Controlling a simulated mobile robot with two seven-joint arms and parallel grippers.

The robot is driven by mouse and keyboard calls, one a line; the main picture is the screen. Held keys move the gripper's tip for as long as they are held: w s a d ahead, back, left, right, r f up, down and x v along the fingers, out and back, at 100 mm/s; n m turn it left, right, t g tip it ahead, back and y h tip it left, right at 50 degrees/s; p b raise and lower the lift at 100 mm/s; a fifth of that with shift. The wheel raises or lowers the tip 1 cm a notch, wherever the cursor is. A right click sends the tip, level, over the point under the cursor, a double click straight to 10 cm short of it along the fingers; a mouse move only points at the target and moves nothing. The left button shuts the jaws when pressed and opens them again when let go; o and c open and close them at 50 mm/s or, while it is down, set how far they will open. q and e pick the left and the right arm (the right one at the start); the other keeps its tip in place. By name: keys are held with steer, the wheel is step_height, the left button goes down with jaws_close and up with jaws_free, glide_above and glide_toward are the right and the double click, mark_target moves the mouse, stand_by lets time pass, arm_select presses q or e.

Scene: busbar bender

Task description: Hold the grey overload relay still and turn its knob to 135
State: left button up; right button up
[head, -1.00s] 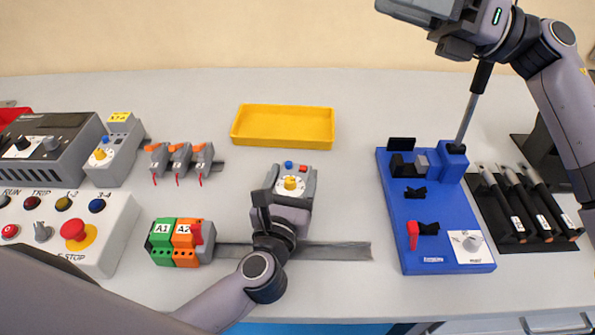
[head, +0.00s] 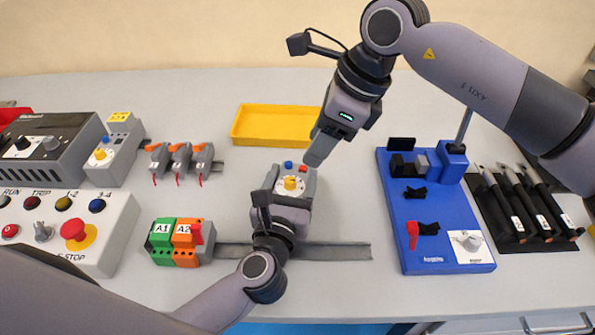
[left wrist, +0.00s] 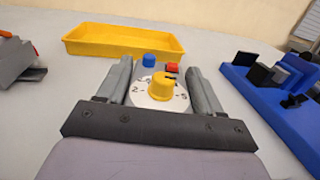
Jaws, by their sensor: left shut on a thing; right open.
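The grey overload relay (head: 285,192) stands mid-table, with a blue and a red button and a white dial carrying a yellow knob (head: 290,183). The knob also shows in the left wrist view (left wrist: 161,86); its exact setting is too small to read. My left gripper (head: 283,193) is shut on the relay from the front; in the left wrist view its fingers (left wrist: 160,85) lie along both sides of the relay. My right gripper (head: 317,155) is open and empty, above and to the right of the relay, apart from the knob.
A yellow tray (head: 283,143) lies behind the relay. A blue bender board (head: 440,215) with a lever stands to the right, beside a black tool rack (head: 535,240). A metal rail (head: 335,250) with green and orange terminal blocks (head: 176,240) lies in front. Control boxes fill the left.

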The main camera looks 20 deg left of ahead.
mark_target(294, 180)
steer(key=x, duration=0.9)
jaws_close()
